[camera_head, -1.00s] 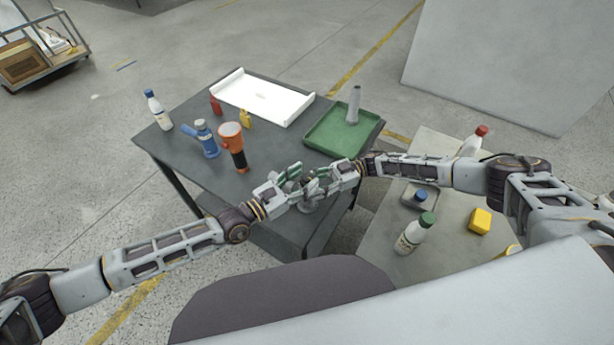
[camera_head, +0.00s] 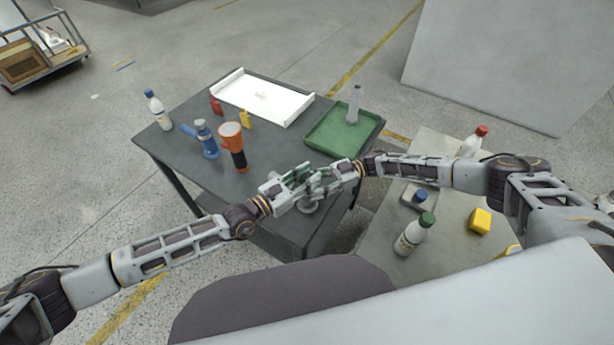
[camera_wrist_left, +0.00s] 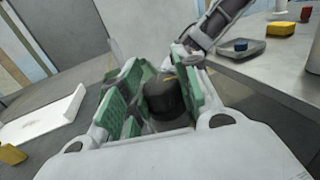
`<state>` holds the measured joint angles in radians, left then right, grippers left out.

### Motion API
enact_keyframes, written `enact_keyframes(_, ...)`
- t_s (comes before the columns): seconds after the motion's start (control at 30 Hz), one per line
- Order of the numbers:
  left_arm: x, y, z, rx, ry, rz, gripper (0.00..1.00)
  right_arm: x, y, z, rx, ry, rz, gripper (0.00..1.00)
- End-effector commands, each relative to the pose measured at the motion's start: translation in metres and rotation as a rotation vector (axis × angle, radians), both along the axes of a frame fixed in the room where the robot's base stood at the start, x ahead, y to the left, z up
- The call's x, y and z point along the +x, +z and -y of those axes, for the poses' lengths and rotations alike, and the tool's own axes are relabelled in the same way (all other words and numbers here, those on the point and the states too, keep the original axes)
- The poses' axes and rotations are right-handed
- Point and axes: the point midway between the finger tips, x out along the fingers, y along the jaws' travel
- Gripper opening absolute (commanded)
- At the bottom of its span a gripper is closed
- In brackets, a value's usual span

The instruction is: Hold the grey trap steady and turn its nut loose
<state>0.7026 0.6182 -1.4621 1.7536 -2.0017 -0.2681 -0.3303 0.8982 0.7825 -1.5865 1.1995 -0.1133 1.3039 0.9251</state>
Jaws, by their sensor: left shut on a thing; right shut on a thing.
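The grey trap (camera_head: 309,206) is at the near edge of the dark table, mostly hidden behind my grippers; its pale lower part shows below them. In the left wrist view a dark round part (camera_wrist_left: 165,97), seemingly its nut, sits between green finger pads. My left gripper (camera_head: 299,181) is shut on the nut, though the contact is partly covered. My right gripper (camera_head: 316,184) comes in from the right and is shut on the trap close beside it. The fingers of both overlap, so the exact grip points are hard to see.
A grey side table (camera_head: 385,225) at right carries a green-capped bottle (camera_head: 412,238) and yellow block (camera_head: 480,220).

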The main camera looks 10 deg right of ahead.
Motion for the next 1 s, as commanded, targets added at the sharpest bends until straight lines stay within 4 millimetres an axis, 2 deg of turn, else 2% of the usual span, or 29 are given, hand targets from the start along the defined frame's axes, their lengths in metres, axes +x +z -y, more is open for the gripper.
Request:
enact_keyframes(0.53, 0.0007, 0.0014, 0.0019, -0.004, -0.019, 0.004, 0.07, -0.0012, -0.0021, 0.0002, -0.003, 0.001, -0.001, 0.17)
enact_keyframes(1.0, -0.0008, 0.0039, 0.0059, -0.01, -0.102, 0.008, 0.08, -0.002, -0.0019, -0.0019, -0.002, 0.004, -0.002, 0.17)
